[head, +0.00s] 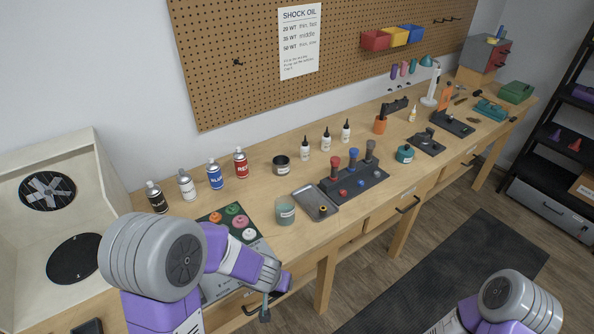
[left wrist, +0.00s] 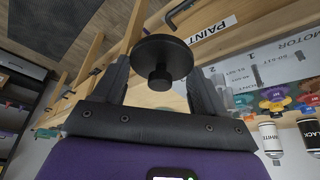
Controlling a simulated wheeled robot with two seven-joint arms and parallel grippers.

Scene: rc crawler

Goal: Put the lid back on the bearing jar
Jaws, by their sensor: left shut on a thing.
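My left gripper (head: 275,290) is low at the front edge of the bench, in front of the mat with coloured pieces. In the left wrist view my left gripper (left wrist: 160,88) is shut on a round black lid (left wrist: 161,58), its small knob facing the camera between the fingers. In the head view the lid is mostly hidden by the gripper. A greenish see-through jar (head: 285,212) with a white label stands upright on the bench, apart from my gripper, and seems to be the bearing jar. My right gripper is out of view; only part of the right arm shows.
A grey tray (head: 322,207) stands close right of the jar, with a driver rack (head: 352,188) behind it. A dark cup (head: 281,165), spray cans (head: 215,174) and dropper bottles (head: 326,140) stand behind. A teal labelled pot (head: 404,154) is farther right. Drawer handles protrude along the bench front.

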